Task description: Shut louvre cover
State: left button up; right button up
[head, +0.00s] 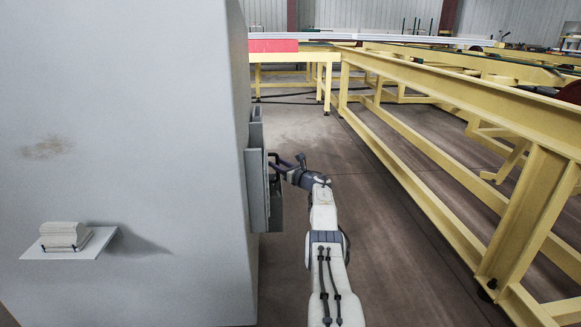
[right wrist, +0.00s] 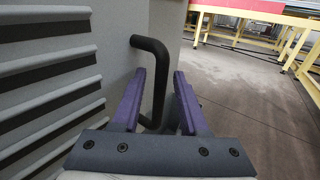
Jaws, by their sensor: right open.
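The louvre cover (head: 258,185) is a grey slatted panel on the right-hand side of the big grey cabinet (head: 130,120), seen nearly edge-on in the head view. In the right wrist view the louvre cover (right wrist: 45,75) fills the left side with its slanted slats. A dark bent bar handle (right wrist: 152,48) stands out from it. My right gripper (head: 272,160) is at the handle. In the right wrist view the right gripper (right wrist: 170,75) is open, with the handle's bar between or just beyond its purple fingers; contact cannot be told. My left gripper is not in view.
A yellow steel frame line (head: 450,95) runs along the right, with open floor (head: 385,240) between it and the cabinet. A small white shelf (head: 70,245) with a stack of pale blocks (head: 64,234) juts from the cabinet's front.

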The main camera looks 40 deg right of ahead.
jog(key=s+f+g+p, duration=0.1)
jog(key=s+f+p, duration=0.3)
jog(key=f, duration=0.1)
pick_arm(q)
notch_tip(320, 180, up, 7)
jog(key=p, duration=0.2)
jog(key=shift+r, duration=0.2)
pick_arm(e)
jog(key=s+r+t, duration=0.1)
jog(key=s+r, duration=0.4)
jog(key=shift+s+a+r, duration=0.15)
jog(key=shift+s+a, duration=0.15)
jog(key=shift+s, duration=0.05)
